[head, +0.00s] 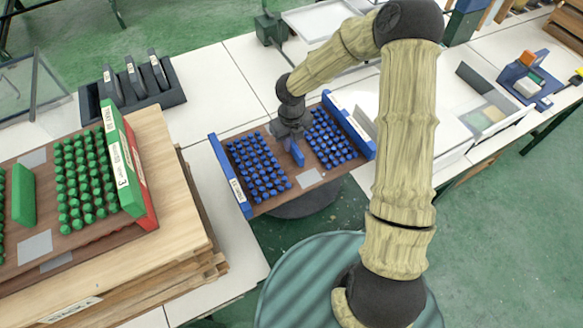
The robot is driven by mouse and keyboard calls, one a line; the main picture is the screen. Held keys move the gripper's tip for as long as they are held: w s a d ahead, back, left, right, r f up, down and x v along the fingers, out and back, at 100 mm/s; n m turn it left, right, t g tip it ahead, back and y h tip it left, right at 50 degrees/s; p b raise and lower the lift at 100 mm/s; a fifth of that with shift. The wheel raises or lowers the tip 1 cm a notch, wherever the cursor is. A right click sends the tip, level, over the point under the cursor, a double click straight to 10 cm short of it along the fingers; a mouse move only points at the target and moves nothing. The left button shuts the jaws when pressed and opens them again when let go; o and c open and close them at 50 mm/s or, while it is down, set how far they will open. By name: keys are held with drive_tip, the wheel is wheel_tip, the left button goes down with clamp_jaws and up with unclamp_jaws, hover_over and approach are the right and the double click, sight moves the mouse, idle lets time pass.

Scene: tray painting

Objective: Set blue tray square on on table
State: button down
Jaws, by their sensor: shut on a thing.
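The blue tray (270,205) has a brown board, blue end walls and two blocks of small blue pieces. It is in the middle of the head view, turned at an angle to the table edges. My gripper (291,140) comes down at its centre and is shut on the upright blue handle (297,154) between the blocks. The fingertips are small and partly hidden by the wrist. The tray's near side reaches out past the front edge of the white table (222,85). I cannot tell whether the tray touches the table.
A tray with green pieces (131,160) lies on stacked wooden boards (185,225) at the left. A dark rack (135,100) stands behind it. Clear bins (485,110) and a blue fixture (528,80) are at the right. White tabletop is free behind the blue tray's left end.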

sight(291, 154)
drive_tip(key=shift+w+f+p, duration=0.1)
drive_tip(key=shift+f+p, duration=0.2)
drive_tip(key=shift+f, duration=2.7)
drive_tip(key=shift+f, duration=0.15)
drive_tip(key=shift+f, duration=1.75)
drive_tip(key=c, duration=1.5)
unclamp_jaws()
drive_tip(key=shift+f, duration=0.15)
drive_tip(key=shift+o, duration=0.5)
wheel_tip(291, 154, up, 12)
drive_tip(key=shift+r, duration=0.15)
